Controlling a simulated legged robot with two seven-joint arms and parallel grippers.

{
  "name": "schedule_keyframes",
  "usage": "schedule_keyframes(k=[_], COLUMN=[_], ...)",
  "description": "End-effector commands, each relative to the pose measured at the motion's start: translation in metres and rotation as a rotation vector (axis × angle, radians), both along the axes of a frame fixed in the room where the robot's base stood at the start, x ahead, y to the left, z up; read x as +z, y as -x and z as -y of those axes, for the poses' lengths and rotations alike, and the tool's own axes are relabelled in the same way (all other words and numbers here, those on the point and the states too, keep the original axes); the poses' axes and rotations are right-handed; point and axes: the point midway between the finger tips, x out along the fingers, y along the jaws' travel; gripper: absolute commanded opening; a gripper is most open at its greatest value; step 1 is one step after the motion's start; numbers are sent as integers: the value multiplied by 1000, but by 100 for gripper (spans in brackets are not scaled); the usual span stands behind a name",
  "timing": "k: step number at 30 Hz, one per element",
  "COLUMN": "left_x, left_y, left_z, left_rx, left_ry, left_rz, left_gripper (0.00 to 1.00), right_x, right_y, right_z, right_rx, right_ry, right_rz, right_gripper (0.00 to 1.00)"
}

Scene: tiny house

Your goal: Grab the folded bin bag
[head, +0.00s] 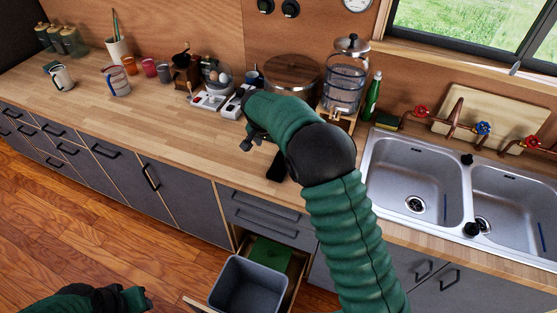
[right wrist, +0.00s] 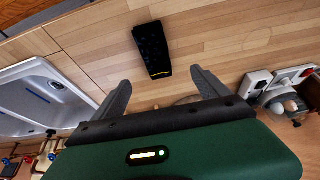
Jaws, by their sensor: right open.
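The folded bin bag, a flat black rectangle with a yellow strip near one end, lies on the wooden counter; it shows in the right wrist view (right wrist: 152,48) and partly behind my right arm in the head view (head: 276,166). My right gripper (head: 251,141) is above the counter, beside the bag. In the right wrist view its fingers (right wrist: 162,86) are spread and empty, with the bag lying beyond the tips, apart from them. My left gripper (head: 135,298) is low at the bottom left of the head view, away from the counter; its jaws are unclear.
An open drawer holds a grey bin (head: 246,284) below the counter. The double sink (head: 413,180) is to the right. A large pot (head: 291,78), a glass dispenser (head: 346,78) and an egg cooker (head: 219,84) stand along the back. The counter's front left is clear.

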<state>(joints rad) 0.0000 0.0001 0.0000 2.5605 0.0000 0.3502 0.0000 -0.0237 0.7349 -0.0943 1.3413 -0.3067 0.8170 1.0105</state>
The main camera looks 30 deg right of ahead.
Motion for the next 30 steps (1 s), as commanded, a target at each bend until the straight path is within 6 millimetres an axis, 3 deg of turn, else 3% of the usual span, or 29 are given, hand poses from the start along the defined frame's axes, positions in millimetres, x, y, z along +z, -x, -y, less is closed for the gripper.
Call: schedule_keyframes(k=[6, 14, 19, 28, 30], left_x=[11, 20, 31, 30, 30], left_y=[0, 0, -1, 0, 0], left_z=[0, 0, 0, 0, 0], left_rx=[0, 0, 0, 0, 0], left_ry=[0, 0, 0, 0, 0], left_rz=[0, 1, 1, 1, 1], left_gripper=[36, 36, 36, 36, 36], right_x=[-55, -85, -114, -126, -126], right_y=[-16, -23, -26, -30, -30], right_z=[16, 24, 31, 34, 34], right_rx=[1, 1, 3, 4, 4], right_ry=[-1, 0, 1, 0, 0], right_rz=[-7, -6, -4, -2, -2], right_gripper=[85, 85, 85, 85, 76])
